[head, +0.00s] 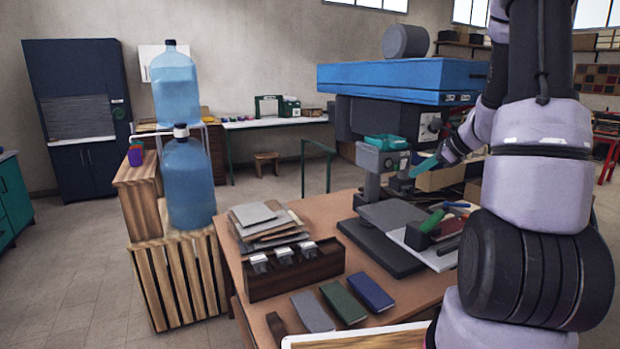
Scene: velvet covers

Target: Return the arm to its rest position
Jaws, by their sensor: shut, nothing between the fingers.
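My arm (535,190) fills the right side of the head view, pale lilac with dark joints. It rises from the bottom right, and its far end slopes down and left toward a bench machine. My gripper (424,167) is small in this view, with teal fingers shut and nothing seen between them. It is in front of the lower part of the blue-topped machine (400,78). Whether it touches the machine cannot be told. Part of the machine and bench is hidden behind my arm.
The wooden bench (330,208) holds grey, green and blue covers (343,302), a dark slotted box (295,270), stacked sheets (268,225) and green-handled tools (432,221). Floor at far left is clear.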

